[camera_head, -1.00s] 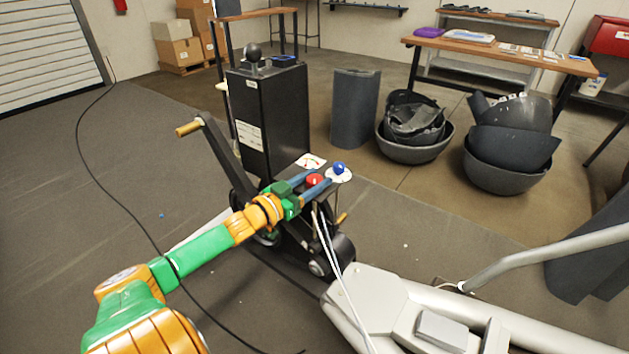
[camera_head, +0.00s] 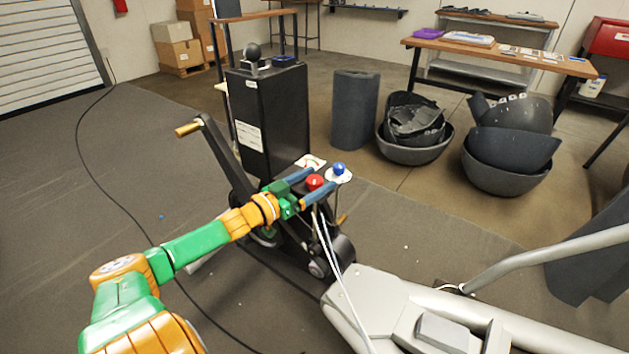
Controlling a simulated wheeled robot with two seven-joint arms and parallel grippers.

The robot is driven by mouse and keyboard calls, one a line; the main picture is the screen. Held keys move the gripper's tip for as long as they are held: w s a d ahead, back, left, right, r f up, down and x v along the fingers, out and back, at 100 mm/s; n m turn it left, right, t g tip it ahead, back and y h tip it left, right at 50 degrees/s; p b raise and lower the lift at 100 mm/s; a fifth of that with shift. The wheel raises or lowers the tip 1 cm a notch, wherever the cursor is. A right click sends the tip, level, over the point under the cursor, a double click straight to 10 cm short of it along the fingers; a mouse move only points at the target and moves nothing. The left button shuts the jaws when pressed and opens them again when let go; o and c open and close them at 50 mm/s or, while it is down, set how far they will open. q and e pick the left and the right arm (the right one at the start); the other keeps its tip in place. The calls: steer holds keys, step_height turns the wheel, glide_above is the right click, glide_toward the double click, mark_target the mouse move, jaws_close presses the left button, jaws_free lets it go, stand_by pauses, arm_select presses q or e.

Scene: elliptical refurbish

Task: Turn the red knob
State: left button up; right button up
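The red knob (camera_head: 314,182) is a small round red cap on the machine, in the middle of the head view. A blue knob (camera_head: 338,169) sits on a white plate just behind it and to the right. My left gripper (camera_head: 314,184) reaches in from the left. Its two blue fingers are spread apart, one on the far side and one on the near side of the red knob. I cannot tell whether either finger touches the knob. My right gripper is not in view.
The machine's tall black housing (camera_head: 268,120) stands behind the knobs. A crank arm with a wooden handle (camera_head: 188,128) sticks out left. A grey machine frame (camera_head: 400,300) fills the lower right, with white cables in front. Grey bins (camera_head: 505,172) stand farther back.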

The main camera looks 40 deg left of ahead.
mark_target(308, 183)
arm_select(q)
steer(key=shift+s, duration=0.2)
steer(key=s+p, duration=0.1)
steer(key=s, duration=0.1)
steer(key=s+p, duration=0.1)
steer(key=s, duration=0.1)
steer(key=s+p, duration=0.1)
steer(key=s, duration=0.1)
steer(key=shift+s+a+r+p, duration=0.1)
steer(key=shift+a+r+p, duration=0.05)
steer(key=shift+a+p, duration=0.2)
steer(key=shift+s, duration=0.2)
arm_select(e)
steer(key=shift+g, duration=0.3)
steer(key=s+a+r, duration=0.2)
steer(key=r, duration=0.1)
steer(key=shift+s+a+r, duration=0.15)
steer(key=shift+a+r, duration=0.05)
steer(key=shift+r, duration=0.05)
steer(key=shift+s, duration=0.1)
arm_select(q)
steer(key=shift+f, duration=0.2)
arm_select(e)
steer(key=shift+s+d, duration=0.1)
